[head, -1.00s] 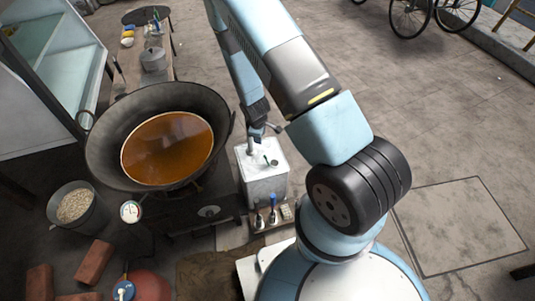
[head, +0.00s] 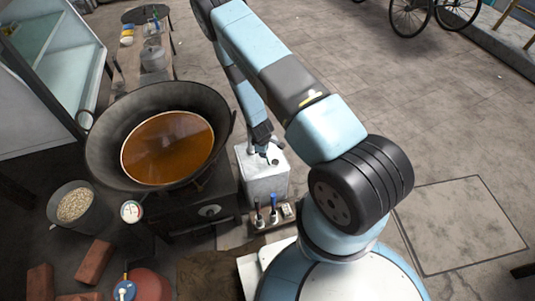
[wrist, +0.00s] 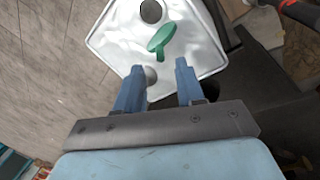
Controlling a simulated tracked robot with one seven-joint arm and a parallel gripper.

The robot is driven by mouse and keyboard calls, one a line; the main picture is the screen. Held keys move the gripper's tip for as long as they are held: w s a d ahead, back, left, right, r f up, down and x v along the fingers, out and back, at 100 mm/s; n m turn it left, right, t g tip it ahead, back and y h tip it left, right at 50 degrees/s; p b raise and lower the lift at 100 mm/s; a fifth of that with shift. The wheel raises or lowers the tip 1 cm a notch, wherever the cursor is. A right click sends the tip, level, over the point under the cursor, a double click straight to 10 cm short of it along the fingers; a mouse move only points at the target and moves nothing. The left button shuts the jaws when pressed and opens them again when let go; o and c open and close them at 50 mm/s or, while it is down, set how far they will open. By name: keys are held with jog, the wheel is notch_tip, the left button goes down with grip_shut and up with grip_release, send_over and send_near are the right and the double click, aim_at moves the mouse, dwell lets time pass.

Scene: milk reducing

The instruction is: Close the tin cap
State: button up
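The white-silver square tin (head: 262,182) stands upright just right of the stove, and its top also shows in the wrist view (wrist: 105,40). In the wrist view the tin's round dark opening (wrist: 151,11) is uncovered.
A large pan of brown liquid (head: 168,147) sits on the stove (head: 202,215) left of the tin. A small stand with bottles (head: 272,214) is in front of the tin. A bucket (head: 73,203) and bricks (head: 94,263) lie at left. The floor at right is mostly clear.

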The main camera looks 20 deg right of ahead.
jog(key=shift+x, duration=2.35)
grip_shut()
jog(key=shift+d, duration=0.35)
jog(key=shift+a, duration=0.25)
jog(key=shift+w, duration=0.1)
